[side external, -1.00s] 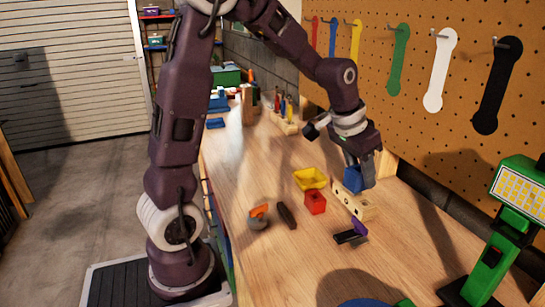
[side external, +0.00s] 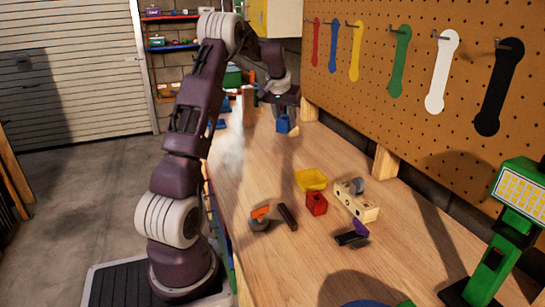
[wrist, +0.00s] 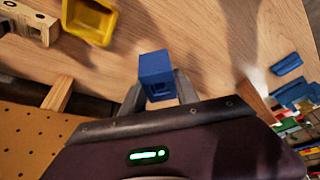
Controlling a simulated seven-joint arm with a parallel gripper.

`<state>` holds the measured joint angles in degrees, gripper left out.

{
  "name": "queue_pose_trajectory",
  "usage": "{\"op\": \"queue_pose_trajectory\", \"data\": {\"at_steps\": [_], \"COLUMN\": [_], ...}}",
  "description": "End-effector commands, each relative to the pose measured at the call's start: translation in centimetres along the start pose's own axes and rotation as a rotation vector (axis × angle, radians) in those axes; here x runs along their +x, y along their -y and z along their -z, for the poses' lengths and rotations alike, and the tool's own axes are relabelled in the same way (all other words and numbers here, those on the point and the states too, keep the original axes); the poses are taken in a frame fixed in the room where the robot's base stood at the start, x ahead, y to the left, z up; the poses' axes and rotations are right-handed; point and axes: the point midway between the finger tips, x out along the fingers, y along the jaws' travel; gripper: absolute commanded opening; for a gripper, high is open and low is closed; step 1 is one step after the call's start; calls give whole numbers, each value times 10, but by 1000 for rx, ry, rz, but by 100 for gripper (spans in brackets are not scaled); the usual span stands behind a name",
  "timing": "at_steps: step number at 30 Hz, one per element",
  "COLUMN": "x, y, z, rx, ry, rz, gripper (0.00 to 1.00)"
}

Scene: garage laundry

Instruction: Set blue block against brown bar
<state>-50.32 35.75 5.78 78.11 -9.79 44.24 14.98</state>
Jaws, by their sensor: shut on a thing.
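The blue block (side external: 283,124) is held between the fingers of my gripper (side external: 288,127), toward the far part of the bench. In the wrist view the blue block (wrist: 156,68) sits between the fingertips of my gripper (wrist: 158,90), with an opening in one face. I cannot tell its exact height above the bench. The dark brown bar (side external: 287,216) lies on the bench nearer the camera, well away from my gripper. I cannot make out the bar in the wrist view.
Near the bar are an orange-and-grey item (side external: 260,218), a red block (side external: 316,203), a yellow bin (side external: 311,180), a pale wooden block with holes (side external: 358,203) and a purple-and-black item (side external: 353,234). Blue pieces (wrist: 288,64) lie right in the wrist view. The middle bench is clear.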

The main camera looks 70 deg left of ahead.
Motion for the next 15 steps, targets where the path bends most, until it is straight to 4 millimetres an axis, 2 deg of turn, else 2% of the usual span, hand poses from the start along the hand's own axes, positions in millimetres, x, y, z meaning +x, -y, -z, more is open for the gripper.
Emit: {"op": "queue_pose_trajectory", "data": {"at_steps": [1, 6, 10, 15], "x": [10, 35, 50, 88], "y": [-1, -2, -2, -3], "z": [-5, -16, -22, -39], "rx": [1, 1, 2, 3], "ry": [5, 4, 4, 6], "rz": [-2, -3, -3, -3], "gripper": [0, 0, 0, 0]}}
